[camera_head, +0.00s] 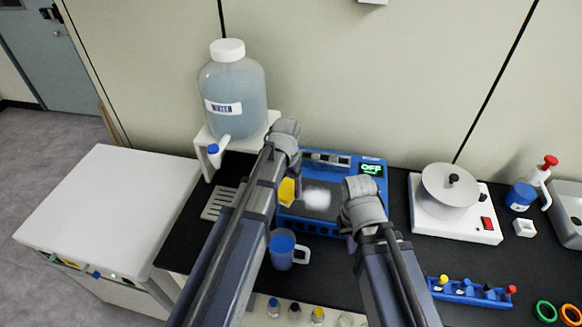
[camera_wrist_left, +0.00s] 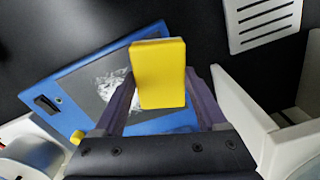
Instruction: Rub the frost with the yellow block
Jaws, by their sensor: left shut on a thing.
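The yellow block (camera_head: 287,191) is held in my left gripper (camera_wrist_left: 160,88), which is shut on it. The block also shows large in the left wrist view (camera_wrist_left: 159,72). The frost (camera_head: 318,198) is a white patch on the grey plate of the blue freeze dryer (camera_head: 330,160), just right of the block in the head view. It also shows in the left wrist view (camera_wrist_left: 113,88), partly behind the block. I cannot tell whether block and plate touch. My right gripper (camera_head: 352,243) is by the dryer's right front, mostly hidden by its own arm; its jaws are unclear.
A blue mug (camera_head: 282,250) stands in front of the dryer. A large bottle (camera_head: 234,95) sits on a white stand (camera_head: 207,140) behind left, beside a slotted grey plate (camera_head: 216,204). A white device with a disc (camera_head: 455,225) and a blue rack (camera_head: 465,292) are right.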

